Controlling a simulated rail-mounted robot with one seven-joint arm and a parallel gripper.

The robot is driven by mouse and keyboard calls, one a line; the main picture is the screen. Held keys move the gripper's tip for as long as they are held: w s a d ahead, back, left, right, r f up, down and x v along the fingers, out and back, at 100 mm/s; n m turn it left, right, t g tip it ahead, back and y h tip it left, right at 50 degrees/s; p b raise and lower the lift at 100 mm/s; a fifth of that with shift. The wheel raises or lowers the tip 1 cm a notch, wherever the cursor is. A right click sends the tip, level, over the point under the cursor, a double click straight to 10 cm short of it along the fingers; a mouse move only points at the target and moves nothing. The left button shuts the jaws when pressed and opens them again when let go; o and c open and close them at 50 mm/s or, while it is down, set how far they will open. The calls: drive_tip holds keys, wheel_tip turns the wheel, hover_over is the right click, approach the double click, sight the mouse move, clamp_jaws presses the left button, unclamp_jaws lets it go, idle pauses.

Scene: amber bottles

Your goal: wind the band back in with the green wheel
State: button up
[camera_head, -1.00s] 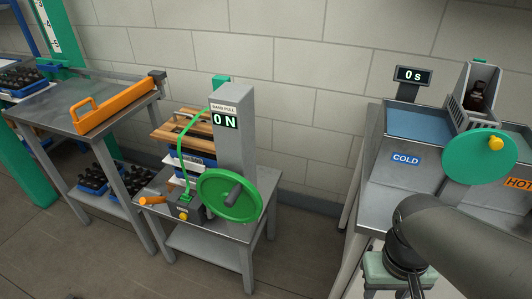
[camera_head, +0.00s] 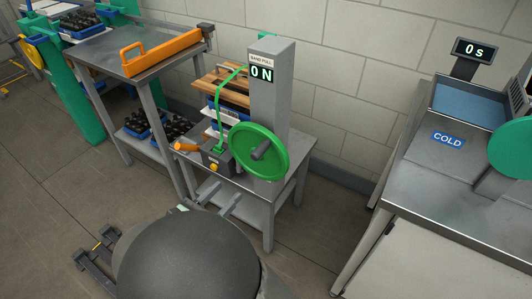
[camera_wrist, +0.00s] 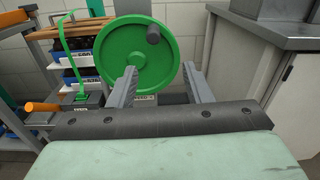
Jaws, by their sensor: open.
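The green wheel (camera_head: 259,151) with a dark grey handle knob (camera_head: 261,149) is mounted on the front of a grey post (camera_head: 270,95). The post's display (camera_head: 262,73) reads "0 N". A green band (camera_head: 219,110) runs from the post down to a small dark block (camera_head: 215,158) with an orange handle (camera_head: 186,147). My gripper (camera_head: 218,198) is open and empty in front of the wheel. In the wrist view, the wheel (camera_wrist: 120,68) shows behind and between my open fingers (camera_wrist: 158,88), its knob (camera_wrist: 153,34) at the upper right. Fingers and wheel look apart.
A metal table (camera_head: 130,55) with an orange tool (camera_head: 160,52) stands at the left, with bottle crates (camera_head: 150,122) below. At the right is a metal bench (camera_head: 460,190) with a COLD basin (camera_head: 470,101). Open floor lies at the lower left.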

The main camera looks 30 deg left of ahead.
sight(259, 153)
drive_tip(key=shift+n+y, duration=0.3)
drive_tip(key=w, duration=0.5)
drive_tip(key=w+p, duration=0.1)
drive_tip(key=w, duration=0.5)
drive_tip(key=w+p, duration=0.1)
drive_tip(key=w, duration=0.4)
drive_tip(key=shift+w+a, duration=0.35)
drive_tip(key=shift+f, duration=0.1)
clamp_jaws()
